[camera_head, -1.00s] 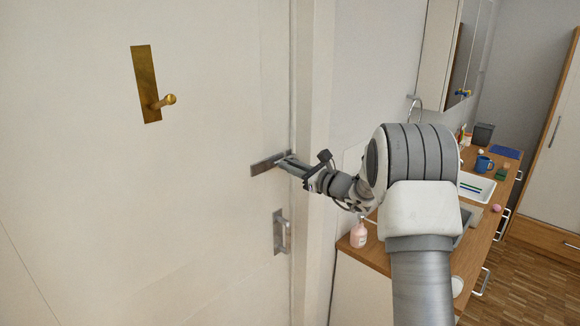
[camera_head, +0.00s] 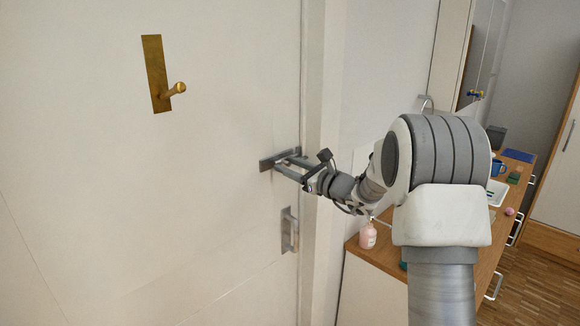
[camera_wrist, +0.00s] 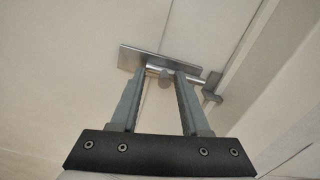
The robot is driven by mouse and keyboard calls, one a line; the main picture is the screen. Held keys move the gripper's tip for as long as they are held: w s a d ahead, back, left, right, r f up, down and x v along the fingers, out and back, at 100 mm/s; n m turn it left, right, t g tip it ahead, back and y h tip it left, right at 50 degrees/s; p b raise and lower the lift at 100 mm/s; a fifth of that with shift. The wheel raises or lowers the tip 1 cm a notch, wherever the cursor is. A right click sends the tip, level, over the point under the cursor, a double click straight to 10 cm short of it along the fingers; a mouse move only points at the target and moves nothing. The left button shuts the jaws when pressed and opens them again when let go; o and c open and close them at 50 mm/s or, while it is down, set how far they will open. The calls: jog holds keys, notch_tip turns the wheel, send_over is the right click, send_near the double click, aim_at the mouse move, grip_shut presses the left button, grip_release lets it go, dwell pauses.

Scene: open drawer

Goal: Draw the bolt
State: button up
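The bolt is a grey metal plate (camera_head: 267,164) at the right edge of the white door, with a short rod and a round knob (camera_wrist: 166,81) in the wrist view. My gripper (camera_head: 280,165) is at the plate, its fingers pointing at it. In the wrist view, my gripper (camera_wrist: 162,77) has its two fingers apart, with the knob between their tips. Gaps show beside the knob, so it is not clamped. The rod points right towards a small metal bracket (camera_wrist: 212,90) on the frame side. I cannot tell whether its end sits inside the bracket.
A grey pull handle (camera_head: 289,231) is on the door below the bolt. A brass plate with a peg (camera_head: 158,75) is at upper left. The door frame and wall stand close right of my gripper. A wooden counter (camera_head: 374,248) with a pink bottle (camera_head: 367,236) is further right.

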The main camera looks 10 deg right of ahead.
jog(key=shift+d, duration=0.1)
jog(key=b+v, duration=0.3)
jog(key=v, duration=1.4)
jog(key=shift+s, duration=0.15)
jog(key=shift+r, duration=0.1)
jog(key=s+a+f+n+g+h, duration=0.25)
jog(key=s+a+n+g, duration=0.75)
jog(key=s+a+n, duration=0.7)
jog(key=s+d+f+n+t+h, duration=0.1)
jog(key=s+d+f+n+h, duration=0.1)
jog(key=s+d+n+h, duration=0.6)
jog(key=s+d+n, duration=0.1)
jog(key=s, duration=0.4)
jog(key=shift+d+n, duration=0.25)
jog(key=shift+n, duration=0.05)
